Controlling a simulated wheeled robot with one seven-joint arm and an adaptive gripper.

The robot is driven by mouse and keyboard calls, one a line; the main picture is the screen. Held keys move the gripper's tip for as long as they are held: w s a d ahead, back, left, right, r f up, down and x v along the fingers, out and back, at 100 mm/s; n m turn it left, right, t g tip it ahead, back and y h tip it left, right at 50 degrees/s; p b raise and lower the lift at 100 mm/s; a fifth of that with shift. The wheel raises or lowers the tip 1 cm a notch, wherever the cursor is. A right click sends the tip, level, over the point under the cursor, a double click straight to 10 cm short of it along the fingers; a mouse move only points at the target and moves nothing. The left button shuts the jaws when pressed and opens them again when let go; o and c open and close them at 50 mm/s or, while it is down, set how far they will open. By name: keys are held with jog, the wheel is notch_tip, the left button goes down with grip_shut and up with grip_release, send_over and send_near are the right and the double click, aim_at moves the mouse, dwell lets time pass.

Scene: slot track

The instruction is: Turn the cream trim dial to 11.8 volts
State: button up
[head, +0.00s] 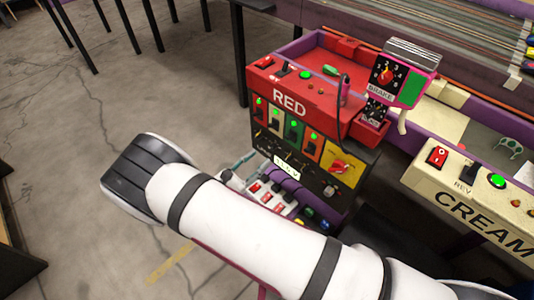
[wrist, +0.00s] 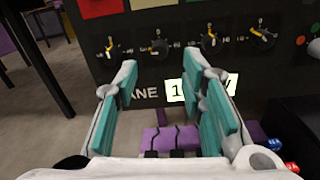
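A row of small dark dials with yellow pointers runs across the black panel in the wrist view. The dial below the cream patch (wrist: 158,46), second from the left, seems to be the cream trim dial; its label is too small to read. My gripper (wrist: 162,68) is open and empty, its two teal-padded fingers apart, below and in front of this dial, not touching it. A lit white display (wrist: 174,91) beside "LANE" is partly hidden by the right finger; only a first "1" is clear. In the head view my arm hides most of the gripper.
The RED station (head: 290,105) has a yellow panel with a red knob (head: 340,167) at its right. A CREAM station (head: 480,205) stands further right. Neighbouring dials (wrist: 110,47) and (wrist: 210,41) sit close on both sides. Purple parts (wrist: 170,139) lie below the fingers.

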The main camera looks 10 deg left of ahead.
aim_at(270, 149)
jog(key=shift+b+x, duration=0.45)
jog(key=shift+x, duration=2.15)
grip_shut()
